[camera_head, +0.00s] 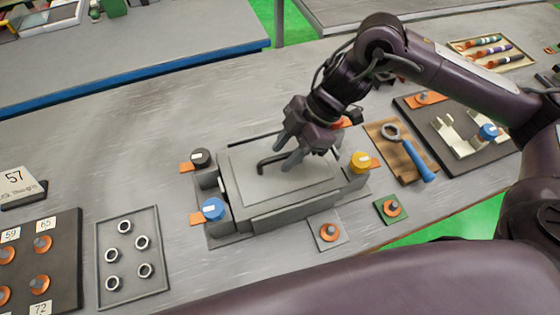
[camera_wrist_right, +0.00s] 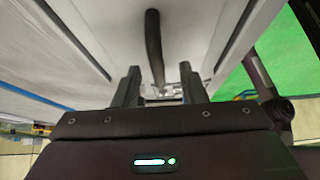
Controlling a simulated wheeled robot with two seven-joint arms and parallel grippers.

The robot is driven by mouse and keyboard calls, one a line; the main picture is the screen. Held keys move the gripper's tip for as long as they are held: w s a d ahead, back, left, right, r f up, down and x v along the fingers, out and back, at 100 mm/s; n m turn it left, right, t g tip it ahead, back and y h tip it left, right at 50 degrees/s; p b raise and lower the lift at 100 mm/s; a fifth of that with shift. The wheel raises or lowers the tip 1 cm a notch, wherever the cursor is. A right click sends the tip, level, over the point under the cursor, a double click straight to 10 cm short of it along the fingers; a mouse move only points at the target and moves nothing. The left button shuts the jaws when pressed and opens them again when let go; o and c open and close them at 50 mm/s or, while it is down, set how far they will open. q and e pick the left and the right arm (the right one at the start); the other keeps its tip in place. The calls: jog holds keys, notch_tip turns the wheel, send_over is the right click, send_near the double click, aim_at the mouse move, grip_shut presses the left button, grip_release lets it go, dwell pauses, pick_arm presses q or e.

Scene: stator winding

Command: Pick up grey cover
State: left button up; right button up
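The grey cover (camera_head: 262,190) is a flat rectangular plate on top of a grey box-like fixture (camera_head: 290,215) in the middle of the table. It has a dark bent handle (camera_head: 268,163). My right gripper (camera_head: 291,158) is above the cover at the handle, fingers pointing down. In the right wrist view, the two fingers (camera_wrist_right: 161,88) stand apart with the handle (camera_wrist_right: 153,45) running between them and a gap on both sides. The cover (camera_wrist_right: 195,30) fills much of that view. Contact between fingertips and cover is unclear. My left gripper is not in view.
Black (camera_head: 200,157), blue (camera_head: 213,208) and yellow (camera_head: 360,161) knobs stand at the fixture's corners. A tray of metal rings (camera_head: 153,215) lies left. A blue-handled tool (camera_head: 416,158) lies on a brown board to the right. Clear table lies behind left.

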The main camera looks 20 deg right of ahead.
jog(key=shift+a+f, duration=0.45)
jog(key=shift+f, duration=0.1)
jog(key=shift+w+a+f, duration=0.1)
jog(key=shift+a+f, duration=0.05)
jog(key=shift+f, duration=0.3)
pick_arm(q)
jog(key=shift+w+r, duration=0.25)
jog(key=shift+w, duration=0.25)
pick_arm(e)
grip_shut()
